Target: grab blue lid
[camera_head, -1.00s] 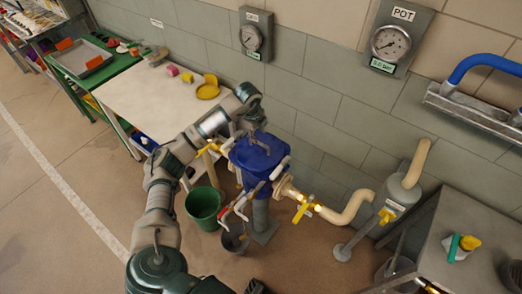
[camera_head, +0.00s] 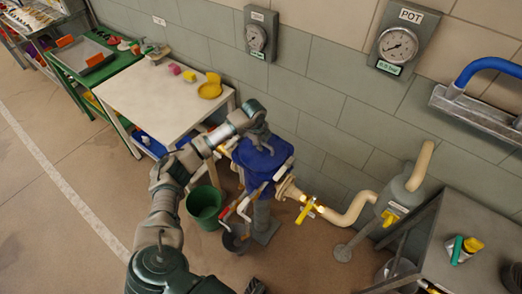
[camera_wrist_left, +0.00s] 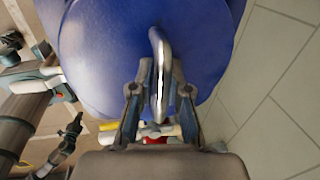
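The blue lid (camera_head: 262,160) sits on top of the blue vessel among the pipes and valves in the middle of the head view. It fills the upper part of the left wrist view (camera_wrist_left: 100,60). A metal loop handle (camera_wrist_left: 158,50) stands up from it. My left gripper (camera_head: 258,132) is over the lid, pointing down at it. In the left wrist view its two fingers (camera_wrist_left: 161,72) stand on either side of the handle, looking open with narrow gaps; contact cannot be made out.
A green bucket (camera_head: 204,204) and a grey bucket (camera_head: 236,240) stand on the floor by the vessel. A pipe with a yellow valve handle (camera_head: 306,210) runs right. A white table (camera_head: 150,97) stands behind left; the wall is close behind.

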